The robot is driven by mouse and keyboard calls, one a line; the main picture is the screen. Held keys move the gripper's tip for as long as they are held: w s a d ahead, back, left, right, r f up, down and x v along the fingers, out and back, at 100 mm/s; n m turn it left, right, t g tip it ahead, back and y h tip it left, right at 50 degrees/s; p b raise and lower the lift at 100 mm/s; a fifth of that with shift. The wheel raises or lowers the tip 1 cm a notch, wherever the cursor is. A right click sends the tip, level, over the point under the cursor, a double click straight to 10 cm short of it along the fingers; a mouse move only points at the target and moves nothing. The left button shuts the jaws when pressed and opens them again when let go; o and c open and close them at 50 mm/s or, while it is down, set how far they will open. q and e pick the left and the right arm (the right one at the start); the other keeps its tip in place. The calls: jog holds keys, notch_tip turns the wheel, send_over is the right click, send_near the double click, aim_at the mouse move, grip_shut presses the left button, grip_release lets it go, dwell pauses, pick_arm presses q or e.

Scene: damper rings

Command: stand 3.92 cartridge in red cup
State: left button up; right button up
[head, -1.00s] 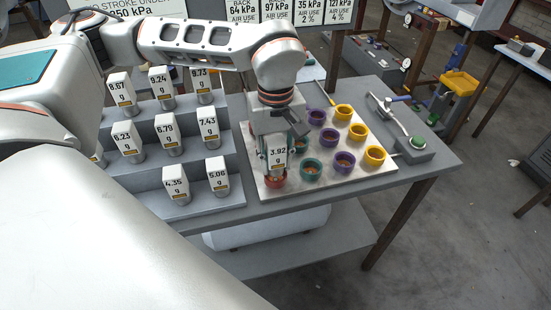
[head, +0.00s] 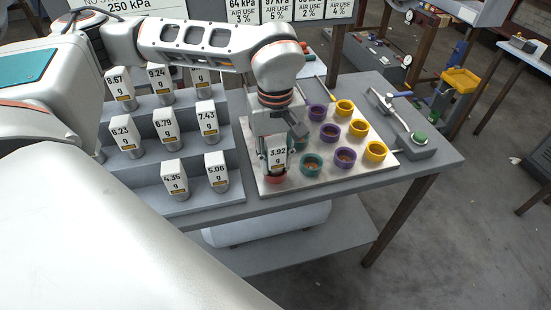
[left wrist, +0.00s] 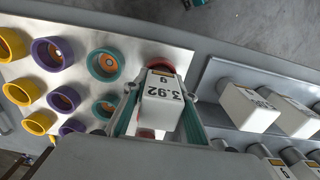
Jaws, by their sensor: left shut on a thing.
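The 3.92 cartridge (head: 277,156) has a white labelled block on top and stands roughly upright. My left gripper (head: 276,164) is shut on it, with a finger on each side. The red cup (head: 275,179) is directly below the cartridge, at the near left corner of the metal plate. In the left wrist view the cartridge (left wrist: 161,100) is between the fingers, and the rim of the red cup (left wrist: 160,65) shows just beyond it. The cartridge's lower end is hidden, so I cannot tell how deep it is in the cup. My right gripper is not in view.
Teal, purple and yellow cups stand beside it on the metal plate (head: 330,180), the nearest a teal cup (head: 312,164). A grey stepped rack (head: 190,201) with several labelled cartridges is to the left. A device with a green button (head: 419,138) lies at the right.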

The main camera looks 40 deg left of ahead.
pick_arm(q)
jog(key=shift+f, duration=0.25)
jog(key=o, duration=1.2)
jog(key=shift+s, duration=0.1)
jog(key=shift+o, duration=0.2)
jog(key=shift+r, duration=0.15)
notch_tip(320, 180, up, 12)
jog(key=shift+f, duration=0.1)
